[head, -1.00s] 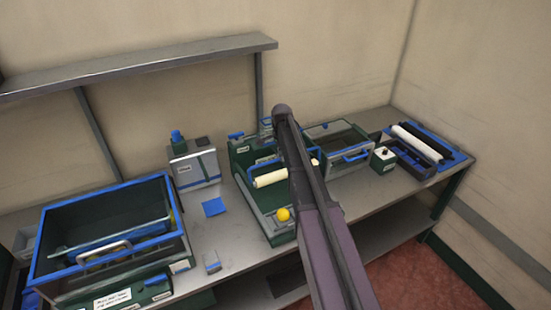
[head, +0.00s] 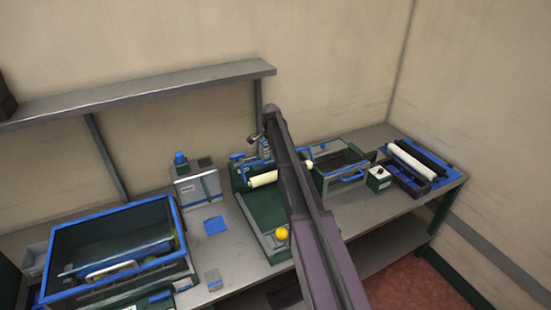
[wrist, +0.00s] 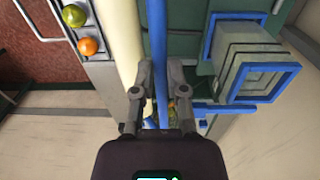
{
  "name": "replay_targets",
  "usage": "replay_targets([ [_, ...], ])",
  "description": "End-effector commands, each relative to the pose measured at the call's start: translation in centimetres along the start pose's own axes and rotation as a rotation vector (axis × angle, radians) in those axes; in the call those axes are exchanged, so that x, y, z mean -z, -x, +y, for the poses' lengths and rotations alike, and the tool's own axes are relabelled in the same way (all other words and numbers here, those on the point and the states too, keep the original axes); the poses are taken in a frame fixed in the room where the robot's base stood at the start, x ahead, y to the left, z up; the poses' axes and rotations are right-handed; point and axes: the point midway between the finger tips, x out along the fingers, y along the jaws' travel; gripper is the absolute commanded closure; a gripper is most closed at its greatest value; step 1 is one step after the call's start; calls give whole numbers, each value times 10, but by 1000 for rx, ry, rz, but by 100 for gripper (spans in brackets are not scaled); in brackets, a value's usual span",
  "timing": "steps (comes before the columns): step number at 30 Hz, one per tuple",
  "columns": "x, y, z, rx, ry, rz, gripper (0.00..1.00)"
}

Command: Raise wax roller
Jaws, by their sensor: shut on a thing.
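The wax roller (head: 264,180) is a cream cylinder lying across the green sorting machine (head: 262,213), towards its back. It also shows in the wrist view (wrist: 119,40) as a long pale bar left of the fingers. A blue bar (wrist: 158,30) runs alongside it, apart from it. My gripper (wrist: 159,68) has one finger on each side of the blue bar and is shut on it. In the head view my gripper (head: 264,147) is small, near the back of the machine, and my arm covers the roller's right part.
A yellow-orange fruit (head: 282,234) sits at the machine's front; the wrist view shows an orange one (wrist: 87,46) and a greenish one (wrist: 73,16). A blue-rimmed crate (head: 62,232) stands left. A blue-handled bin (head: 340,178) and a tray with rollers (head: 435,172) stand right.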

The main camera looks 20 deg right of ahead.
Motion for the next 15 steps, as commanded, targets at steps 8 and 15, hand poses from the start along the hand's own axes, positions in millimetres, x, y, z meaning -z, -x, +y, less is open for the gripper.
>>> replay_targets([
  [8, -2, 3, -14, 12, 2, -4, 100],
  [15, -1, 3, -15, 12, 2, -4, 100],
])
